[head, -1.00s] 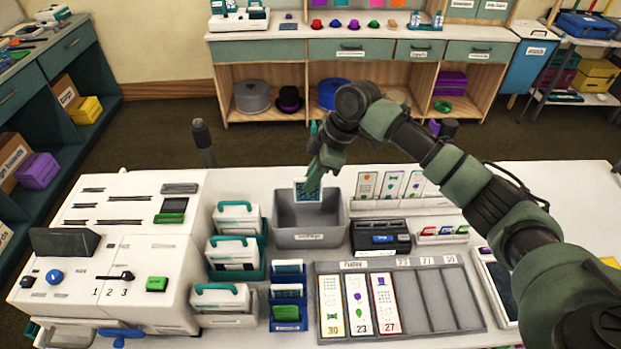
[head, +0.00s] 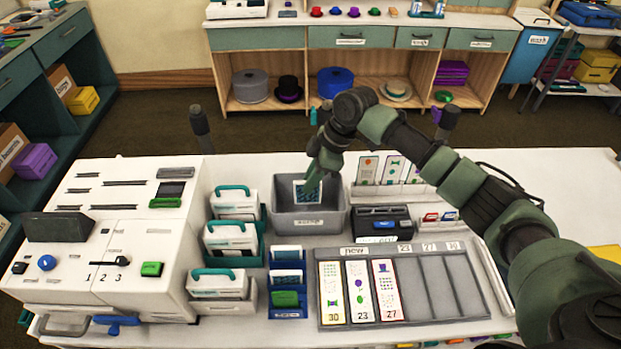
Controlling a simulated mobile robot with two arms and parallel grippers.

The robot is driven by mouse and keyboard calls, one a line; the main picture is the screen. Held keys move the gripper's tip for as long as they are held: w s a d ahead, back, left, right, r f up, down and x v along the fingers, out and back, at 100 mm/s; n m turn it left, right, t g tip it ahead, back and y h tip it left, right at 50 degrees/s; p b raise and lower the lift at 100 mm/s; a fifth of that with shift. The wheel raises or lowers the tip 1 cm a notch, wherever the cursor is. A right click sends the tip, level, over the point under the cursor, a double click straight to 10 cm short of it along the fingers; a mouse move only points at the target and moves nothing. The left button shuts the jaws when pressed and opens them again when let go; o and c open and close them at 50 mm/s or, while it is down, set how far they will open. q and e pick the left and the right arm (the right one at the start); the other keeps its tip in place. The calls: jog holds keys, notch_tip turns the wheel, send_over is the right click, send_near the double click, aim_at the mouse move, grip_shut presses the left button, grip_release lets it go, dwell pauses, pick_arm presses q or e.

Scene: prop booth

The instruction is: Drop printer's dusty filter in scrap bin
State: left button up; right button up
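My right gripper (head: 312,183) reaches in from the right and is shut on a small dark-blue filter (head: 301,196) with a white frame. The filter hangs upright over the opening of the grey scrap bin (head: 308,223), which has a label on its front. The filter's lower edge looks at or just inside the bin's mouth; its exact depth is hard to tell. The white printer (head: 140,238) stands at the left of the table, with slots, a small screen and a blue knob. My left gripper is not in view.
White cartridges with teal handles (head: 232,238) and a blue rack of filters (head: 287,281) stand left of and before the bin. A black device (head: 383,222) and card holder (head: 392,182) stand right. A grey card tray (head: 437,290) lies in front.

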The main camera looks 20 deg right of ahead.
jog(key=shift+o, duration=1.4)
jog(key=shift+r, duration=0.15)
jog(key=b+v, duration=0.2)
jog(key=v, duration=0.4)
jog(key=shift+d, duration=0.2)
jog(key=shift+s+d+r, duration=0.1)
jog(key=shift+d+r, duration=0.1)
jog(key=shift+r, duration=0.5)
